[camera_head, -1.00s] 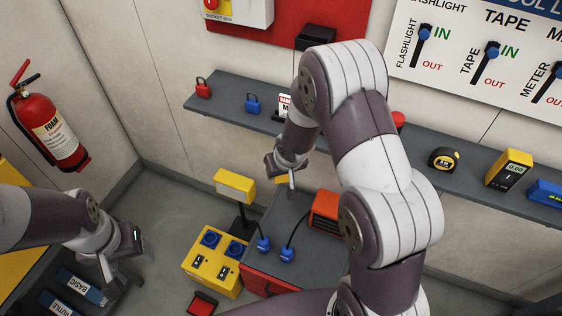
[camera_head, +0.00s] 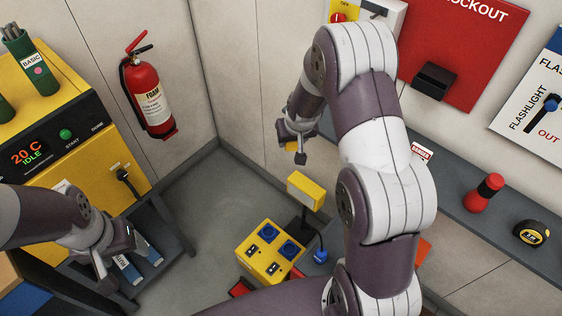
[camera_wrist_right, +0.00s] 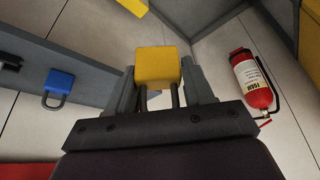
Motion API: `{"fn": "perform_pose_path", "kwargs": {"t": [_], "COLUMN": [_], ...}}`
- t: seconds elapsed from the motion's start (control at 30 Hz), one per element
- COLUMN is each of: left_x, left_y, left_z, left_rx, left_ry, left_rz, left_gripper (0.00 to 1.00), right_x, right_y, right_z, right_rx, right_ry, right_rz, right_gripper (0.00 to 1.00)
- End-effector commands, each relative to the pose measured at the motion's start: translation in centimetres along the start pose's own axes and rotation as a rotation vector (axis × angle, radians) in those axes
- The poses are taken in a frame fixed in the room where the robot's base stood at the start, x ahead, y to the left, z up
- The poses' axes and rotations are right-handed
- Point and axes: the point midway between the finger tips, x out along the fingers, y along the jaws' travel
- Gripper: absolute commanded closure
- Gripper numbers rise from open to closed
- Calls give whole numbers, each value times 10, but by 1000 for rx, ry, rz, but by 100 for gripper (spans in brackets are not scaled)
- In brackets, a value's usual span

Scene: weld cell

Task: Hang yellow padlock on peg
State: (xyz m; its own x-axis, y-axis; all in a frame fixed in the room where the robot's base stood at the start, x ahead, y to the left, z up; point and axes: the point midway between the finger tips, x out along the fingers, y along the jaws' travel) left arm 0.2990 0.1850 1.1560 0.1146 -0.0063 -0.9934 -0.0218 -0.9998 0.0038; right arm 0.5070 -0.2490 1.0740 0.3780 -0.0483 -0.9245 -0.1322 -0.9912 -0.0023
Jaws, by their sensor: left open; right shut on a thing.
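The yellow padlock is in my right gripper (camera_head: 297,146). In the right wrist view the padlock body (camera_wrist_right: 156,67) sits between the two fingers, with its dark shackle legs pointing back toward the palm. My left gripper (camera_head: 120,266) is open and empty at the lower left, in front of the yellow machine's stand. A dark bar (camera_head: 375,9) on the grey switch box at the top may be the peg; I cannot tell.
A red lockout board (camera_head: 462,50) is right of the box. The grey shelf (camera_head: 456,196) holds a red-and-black item (camera_head: 484,193) and a tape measure (camera_head: 531,233). A blue padlock (camera_wrist_right: 58,87) shows in the wrist view. A fire extinguisher (camera_head: 149,93) hangs left.

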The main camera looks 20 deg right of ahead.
Motion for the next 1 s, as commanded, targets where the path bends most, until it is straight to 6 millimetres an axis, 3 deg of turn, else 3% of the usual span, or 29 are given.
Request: {"fn": "perform_pose_path", "kwargs": {"t": [0.03, 0.3, 0.5, 0.7, 1.0], "left_x": [-22, -86, -112, -117, -126], "left_y": [0, 0, 0, 0, 0], "left_z": [-3, -10, -13, -14, -15], "left_rx": [0, 0, 0, 0, 0], "left_ry": [0, 0, 0, 0, 0], "left_rz": [0, 0, 0, 0, 0], "left_gripper": [32, 32, 32, 32, 32], "right_x": [-27, -144, -206, -225, -220], "right_y": [12, 92, 136, 152, 168], "right_z": [-22, -110, -140, -147, -157], "right_rx": [21, 149, 216, 239, 240], "right_ry": [6, 7, 2, -2, -3], "right_rz": [8, 68, 107, 121, 120], "right_gripper": [82, 82, 82, 82, 82]}}
